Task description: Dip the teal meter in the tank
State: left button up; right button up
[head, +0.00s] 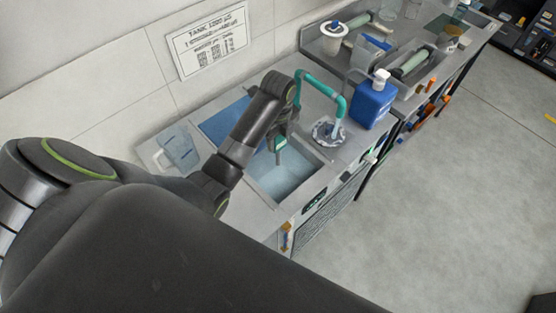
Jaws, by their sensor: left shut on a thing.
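The tank (318,170) is a sunken basin with pale blue liquid, set in the counter at the middle of the head view. My left arm reaches in from the left. My left gripper (281,137) points down over the back part of the tank and is shut on the small teal meter (280,144). The meter's lower end is over or at the liquid; I cannot tell whether it touches. My gripper and arm hide much of the meter. My right gripper is not in view.
A teal curved pipe (325,87) arches beside the tank to a round fitting (328,131). A blue jug (371,104) stands to its right. A clear pitcher (179,148) stands at the left. A wall sign (208,41) hangs behind. The floor on the right is clear.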

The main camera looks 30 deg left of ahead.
pick_arm(q)
jog(key=shift+r, duration=0.9)
